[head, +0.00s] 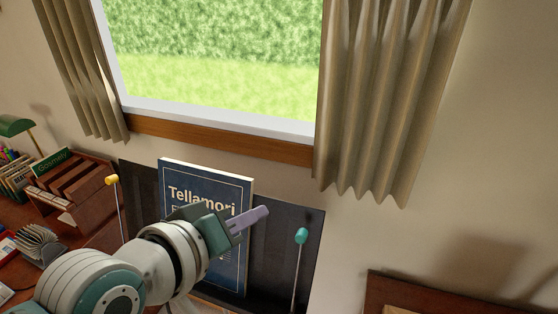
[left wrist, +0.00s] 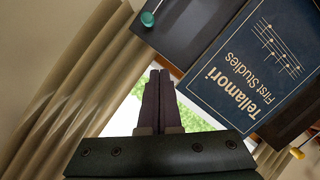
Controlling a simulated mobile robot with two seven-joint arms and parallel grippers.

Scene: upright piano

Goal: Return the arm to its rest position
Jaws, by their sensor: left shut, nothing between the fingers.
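My left arm comes in from the lower left of the head view. Its gripper (head: 250,219) has its purple-grey fingers together with nothing between them, and they point to the right. The gripper is in front of a dark blue music book (head: 206,180) titled "Tellamori" and hides part of its cover. In the left wrist view the shut fingers (left wrist: 158,80) show at the centre, and the book (left wrist: 252,62) is at the upper right, clear of the fingertips. My right gripper is in neither view.
The book stands on a black piano music desk (head: 268,248). A rod with a teal knob (head: 301,236) stands right of it, one with a yellow knob (head: 112,180) left. A wooden organizer (head: 75,190) and green lamp (head: 16,126) are at left. Curtains (head: 385,100) flank the window.

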